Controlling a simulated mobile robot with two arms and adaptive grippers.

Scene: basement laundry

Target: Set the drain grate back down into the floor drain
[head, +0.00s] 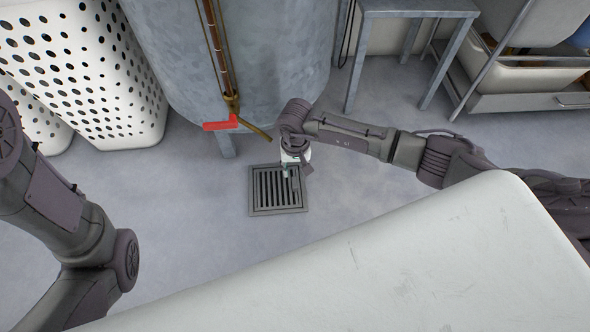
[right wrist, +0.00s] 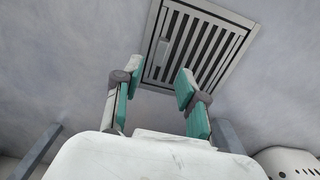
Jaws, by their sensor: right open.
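The drain grate (head: 271,188) is a dark grey slotted square. It lies within the square frame of the floor drain (head: 278,212) and looks level with it; I cannot tell if it is fully seated. In the right wrist view the grate (right wrist: 207,47) shows parallel bars inside the drain's frame (right wrist: 241,18), with a small lighter tab at one side. My right gripper (head: 291,172) is over the grate's far right part. In the wrist view the gripper (right wrist: 158,77) has its green-padded fingers apart with nothing between them. My left gripper is out of view.
A large grey tank (head: 230,60) stands just behind the drain, with a red-handled valve (head: 220,125) low on its front. A white perforated basket (head: 100,70) is at left, a metal table (head: 415,8) at right. Bare floor lies around the drain.

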